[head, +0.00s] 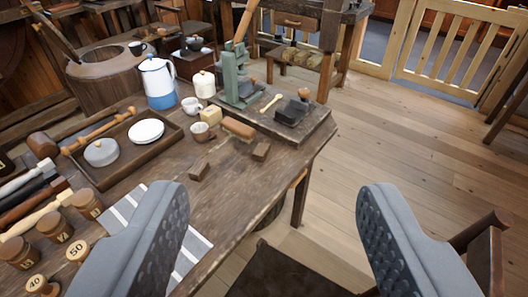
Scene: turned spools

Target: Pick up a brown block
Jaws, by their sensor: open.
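Two small dark brown blocks lie on the wooden table (225,185) in the head view. One brown block (199,171) is left of the table's middle. The other brown block (261,151) is nearer the right edge. A longer, lighter brown rounded piece (238,128) lies just behind them. My gripper (272,193) is open and empty, with its two grey fingers wide apart in the foreground. The left finger overlaps the table and the striped cloth in the picture, and the right finger shows against the floor. Both blocks appear beyond the fingertips.
A tray (167,116) with a white dish (146,132) stands at left, near numbered wooden spools (87,204) and a striped cloth (196,248). A blue-white pot (158,83), cups and a green press (237,83) stand behind. Open floor (390,140) lies right.

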